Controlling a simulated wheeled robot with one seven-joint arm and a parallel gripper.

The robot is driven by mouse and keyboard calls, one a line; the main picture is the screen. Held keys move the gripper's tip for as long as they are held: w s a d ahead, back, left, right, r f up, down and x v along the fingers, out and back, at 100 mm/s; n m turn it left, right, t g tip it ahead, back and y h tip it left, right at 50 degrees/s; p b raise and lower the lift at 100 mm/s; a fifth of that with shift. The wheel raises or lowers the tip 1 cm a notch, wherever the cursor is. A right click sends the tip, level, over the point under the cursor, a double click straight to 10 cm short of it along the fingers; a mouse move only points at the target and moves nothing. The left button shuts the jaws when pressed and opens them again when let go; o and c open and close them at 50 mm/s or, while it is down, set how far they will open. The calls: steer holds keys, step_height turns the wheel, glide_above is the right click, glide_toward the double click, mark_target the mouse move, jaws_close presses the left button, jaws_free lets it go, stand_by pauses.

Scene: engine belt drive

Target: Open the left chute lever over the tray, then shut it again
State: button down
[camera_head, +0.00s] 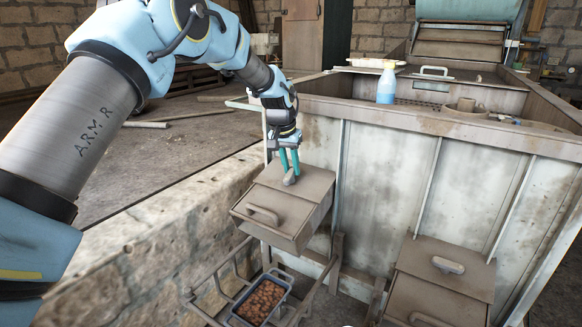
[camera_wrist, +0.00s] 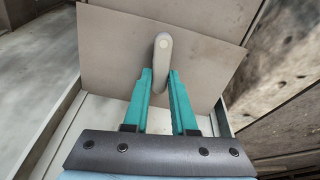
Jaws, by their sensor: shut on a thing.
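The left chute (camera_head: 300,200) is a grey-brown metal box on the side of the big bin, with a handle (camera_head: 262,214) on its sloping front. Its lever (camera_head: 289,179), a light grey rounded bar, stands up from the chute's top. My gripper (camera_head: 289,162) points down with its teal fingers shut on the lever. In the wrist view, the lever (camera_wrist: 161,52) shows between the fingertips of the gripper (camera_wrist: 161,80), in front of a flat plate (camera_wrist: 110,50). The tray (camera_head: 236,317), a blue-grey container holding many brown lumps, sits below the chute. The chute's outlet is hidden.
A second chute (camera_head: 440,290) with its own lever (camera_head: 448,265) is at the right. A blue-white bottle (camera_head: 386,84) stands on the bin's top (camera_head: 440,118). A wooden frame (camera_head: 222,287) surrounds the tray. A stone wall (camera_head: 170,225) lies left of the chute.

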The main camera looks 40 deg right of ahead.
mark_target(285, 177)
steer(key=c, duration=0.7)
jaws_free()
steer(key=b+v, duration=0.2)
steer(key=v, duration=0.9)
steer(key=shift+f, duration=0.1)
steer(key=shift+c, duration=0.3)
